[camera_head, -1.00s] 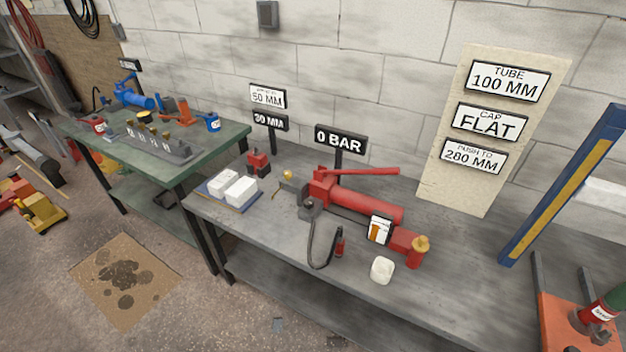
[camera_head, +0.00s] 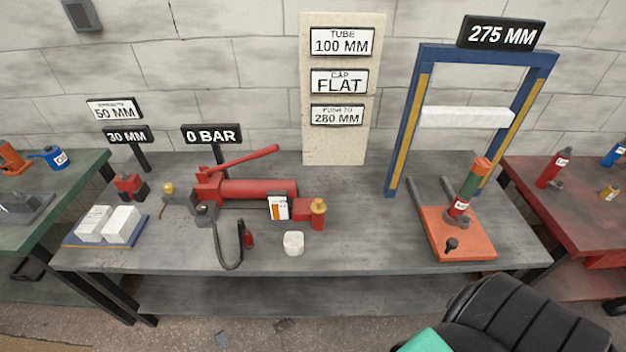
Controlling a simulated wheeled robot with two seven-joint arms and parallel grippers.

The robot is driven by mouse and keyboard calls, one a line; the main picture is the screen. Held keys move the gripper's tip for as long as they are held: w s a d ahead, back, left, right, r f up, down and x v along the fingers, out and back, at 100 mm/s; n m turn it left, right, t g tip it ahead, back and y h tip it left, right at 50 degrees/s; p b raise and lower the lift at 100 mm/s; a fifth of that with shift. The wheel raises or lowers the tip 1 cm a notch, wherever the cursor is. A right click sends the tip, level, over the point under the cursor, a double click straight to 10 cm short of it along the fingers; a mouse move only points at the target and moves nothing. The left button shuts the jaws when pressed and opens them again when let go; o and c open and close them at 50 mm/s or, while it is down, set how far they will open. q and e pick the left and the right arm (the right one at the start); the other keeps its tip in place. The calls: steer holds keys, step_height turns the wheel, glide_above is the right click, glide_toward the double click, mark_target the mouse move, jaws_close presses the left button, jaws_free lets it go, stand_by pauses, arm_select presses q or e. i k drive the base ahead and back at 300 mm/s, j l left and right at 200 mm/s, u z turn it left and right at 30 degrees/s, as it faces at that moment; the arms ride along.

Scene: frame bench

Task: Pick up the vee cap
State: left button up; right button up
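I cannot make out a vee cap for certain in this view. A small brass-coloured piece (camera_head: 168,188) stands at the left of the grey bench, beside the red pump (camera_head: 250,190); its shape is too small to tell. Another small brass-coloured piece (camera_head: 609,192) lies on the red bench at the far right. The grey rack (camera_head: 22,209) on the green bench is cut off by the left edge. The cap sign (camera_head: 338,82) reads FLAT. Neither gripper shows; a dark part of my own body is at the bottom right.
The grey bench (camera_head: 340,258) carries a blue frame (camera_head: 408,125) with a 275 MM sign (camera_head: 501,33). A red and green cylinder (camera_head: 468,190) stands on an orange base (camera_head: 478,244). White blocks (camera_head: 122,221) and a white lump (camera_head: 293,242) sit on the bench. Its front middle is mostly clear.

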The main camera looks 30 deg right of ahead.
mark_target(480, 166)
steer(key=z, duration=2.25)
